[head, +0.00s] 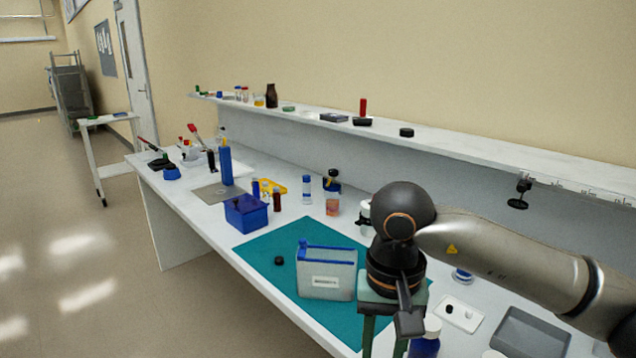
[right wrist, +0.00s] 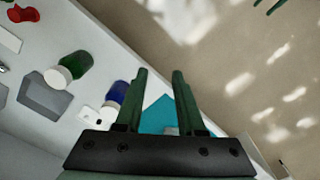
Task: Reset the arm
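My right arm comes in from the right in the head view. Its gripper (head: 386,345) points down over the near edge of the bench, partly cut off by the frame. In the right wrist view its two green fingers (right wrist: 158,75) stand apart with nothing between them. Two small dark green prongs (right wrist: 268,5) at the top right corner of that view look like fingertips of my left gripper, above the floor. Too little shows to tell its state. The left arm is not in the head view.
A teal mat (head: 262,245) on the white bench holds a clear box with a blue rim (head: 327,272) and a black cap (head: 279,261). A blue box (head: 246,213) stands behind. A blue bottle (head: 425,340) and grey tray (head: 530,330) are near the gripper.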

